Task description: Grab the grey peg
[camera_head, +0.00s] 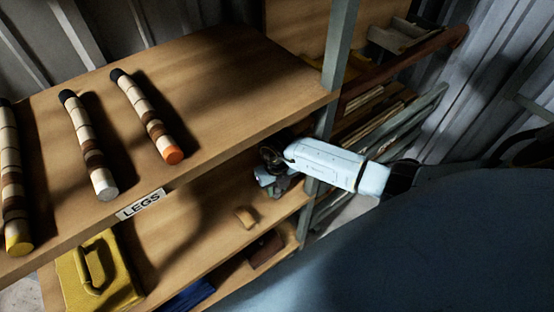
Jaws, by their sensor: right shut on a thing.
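My right gripper (270,170) reaches in from the right to the front right end of the lower shelf, beside the shelf post. It is shut on a small grey thing, which I take to be the grey peg; shadow and the jaws hide most of its shape. On the upper shelf lie three banded rods: one with a grey end (88,145), one with an orange end (147,114) and one with a yellow end (13,185). My left gripper is not in view.
The upper wooden shelf (220,85) bears a LEGS label (141,204) on its front edge. A metal post (340,45) stands close to my gripper. On the lower shelf are a small tan piece (246,217) and a yellow case (98,275). Racked boards (385,75) fill the back right.

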